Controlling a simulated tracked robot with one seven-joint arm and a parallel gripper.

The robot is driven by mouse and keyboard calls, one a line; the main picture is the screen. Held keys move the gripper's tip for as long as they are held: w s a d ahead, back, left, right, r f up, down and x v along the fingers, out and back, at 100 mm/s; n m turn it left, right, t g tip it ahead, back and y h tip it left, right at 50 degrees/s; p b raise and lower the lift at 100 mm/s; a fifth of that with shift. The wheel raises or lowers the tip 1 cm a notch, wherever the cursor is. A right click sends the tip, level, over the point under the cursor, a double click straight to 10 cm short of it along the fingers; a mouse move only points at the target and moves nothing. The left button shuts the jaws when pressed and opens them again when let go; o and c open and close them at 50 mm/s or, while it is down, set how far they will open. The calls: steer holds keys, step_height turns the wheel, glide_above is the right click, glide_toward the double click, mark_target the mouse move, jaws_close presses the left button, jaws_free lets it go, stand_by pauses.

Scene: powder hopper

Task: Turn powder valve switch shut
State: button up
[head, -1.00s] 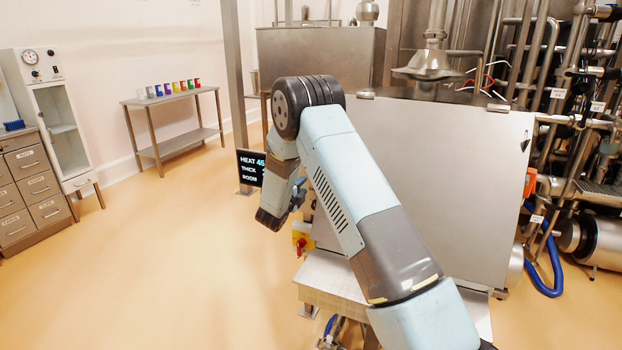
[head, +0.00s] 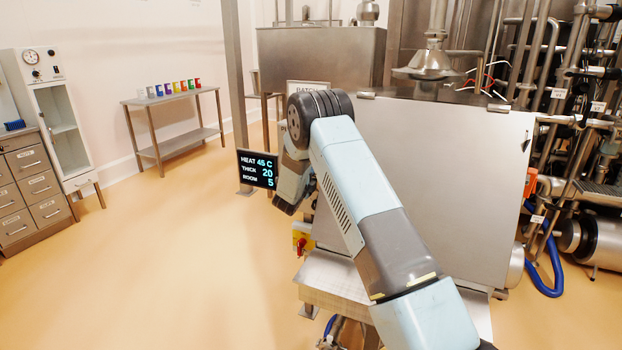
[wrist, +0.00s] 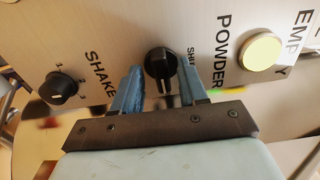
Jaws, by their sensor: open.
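In the wrist view, a black rotary knob (wrist: 160,62) sits on a metal panel, between the label POWDER (wrist: 223,50) and the label SHAKE. Small lettering beside it is partly hidden by a finger. My gripper (wrist: 160,78) is open, with one blue finger on each side of the knob. I cannot tell whether the fingers touch it. The knob's pointer ridge runs roughly along the fingers. In the head view my arm's end hangs at the left edge of a large steel panel, and the knob is hidden there.
A second black knob (wrist: 60,85), by SHAKE, and a lit round button (wrist: 261,51), by EMPTY, flank the switch. A display (head: 257,169) reads HEAT 45 C, THICK 20, ROOM 5. The floor to the left is clear.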

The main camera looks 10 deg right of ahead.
jaws_close()
steer(key=shift+n, duration=0.3)
steer(key=n, duration=1.7)
steer(key=shift+a+f, duration=0.1)
stand_by(0.3)
steer(key=shift+n, duration=0.3)
stand_by(0.3)
